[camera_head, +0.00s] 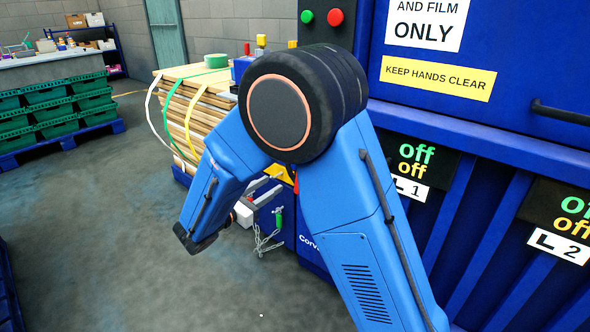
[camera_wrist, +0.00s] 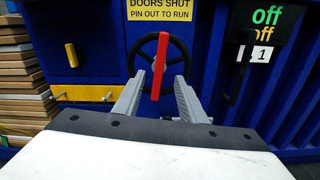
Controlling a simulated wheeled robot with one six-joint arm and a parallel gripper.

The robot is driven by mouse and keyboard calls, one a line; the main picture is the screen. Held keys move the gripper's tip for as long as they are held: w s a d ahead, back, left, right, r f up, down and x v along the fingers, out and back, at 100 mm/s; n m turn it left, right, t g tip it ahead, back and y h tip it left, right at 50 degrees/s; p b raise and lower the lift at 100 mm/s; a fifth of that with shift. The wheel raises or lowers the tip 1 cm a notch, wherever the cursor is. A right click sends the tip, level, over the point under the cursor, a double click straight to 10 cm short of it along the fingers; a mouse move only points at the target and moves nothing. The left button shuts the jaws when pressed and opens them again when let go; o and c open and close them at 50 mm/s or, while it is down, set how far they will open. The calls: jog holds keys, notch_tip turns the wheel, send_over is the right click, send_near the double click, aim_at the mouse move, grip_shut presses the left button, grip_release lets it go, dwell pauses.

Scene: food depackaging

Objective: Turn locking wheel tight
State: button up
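The locking wheel is a black round handwheel (camera_wrist: 148,38) on a blue machine front, ahead of my gripper in the wrist view. An upright red bar (camera_wrist: 160,66) crosses it. My gripper (camera_wrist: 158,82) is open, with one grey finger on each side of the bar's lower part. Gaps show between bar and fingers; I cannot tell whether the tips reach the bar's depth. In the head view my arm hides the wheel and most of the gripper.
The blue machine carries a yellow sign (camera_head: 438,78) and off labels (camera_head: 415,160). A strapped cardboard stack (camera_head: 200,100) stands left of it. Green crates (camera_head: 60,108) stand farther left. A yellow handle (camera_wrist: 71,54) sits left of the wheel. The floor (camera_head: 110,220) at left is clear.

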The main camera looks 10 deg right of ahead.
jog(key=x, duration=1.4)
jog(key=shift+d, duration=0.25)
jog(key=shift+w, duration=0.1)
grip_shut()
